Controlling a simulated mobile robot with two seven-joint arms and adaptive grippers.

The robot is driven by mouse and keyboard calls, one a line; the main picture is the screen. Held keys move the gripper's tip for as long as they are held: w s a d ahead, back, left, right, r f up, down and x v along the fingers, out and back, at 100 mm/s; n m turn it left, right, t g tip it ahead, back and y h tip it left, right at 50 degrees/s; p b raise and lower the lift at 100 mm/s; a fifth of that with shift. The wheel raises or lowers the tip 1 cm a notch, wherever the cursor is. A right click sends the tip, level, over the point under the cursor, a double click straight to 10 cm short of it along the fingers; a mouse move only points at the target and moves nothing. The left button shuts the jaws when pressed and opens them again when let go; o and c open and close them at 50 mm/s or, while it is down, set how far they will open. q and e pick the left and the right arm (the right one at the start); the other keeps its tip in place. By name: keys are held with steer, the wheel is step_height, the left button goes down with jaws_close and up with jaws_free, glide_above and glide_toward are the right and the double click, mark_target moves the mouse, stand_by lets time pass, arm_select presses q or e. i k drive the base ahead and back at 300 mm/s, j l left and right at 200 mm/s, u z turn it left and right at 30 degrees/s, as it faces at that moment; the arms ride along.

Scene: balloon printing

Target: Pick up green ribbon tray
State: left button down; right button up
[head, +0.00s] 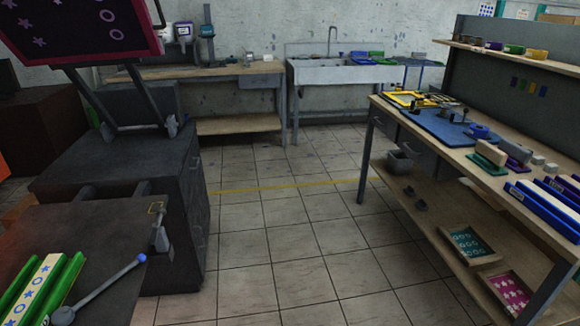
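A green tray (66,284) lies at the bottom left on a dark worktop. A cream ribbon (38,290) with blue stars and rings runs along its middle, between two raised green sides. The near end of the tray is cut off by the picture's edge. Neither of my grippers is in view, so nothing shows them touching the tray.
A lever with a blue knob (142,258) lies right of the tray, beside a dark press machine (120,165). A wooden workbench (465,160) at right holds blue trays (540,212) and a blue mat (435,125). A sink (345,72) stands behind. The tiled floor between is clear.

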mark_target(39, 289)
steer(key=u, duration=1.8)
steer(key=i+l+u, duration=0.15)
steer(key=l, duration=0.15)
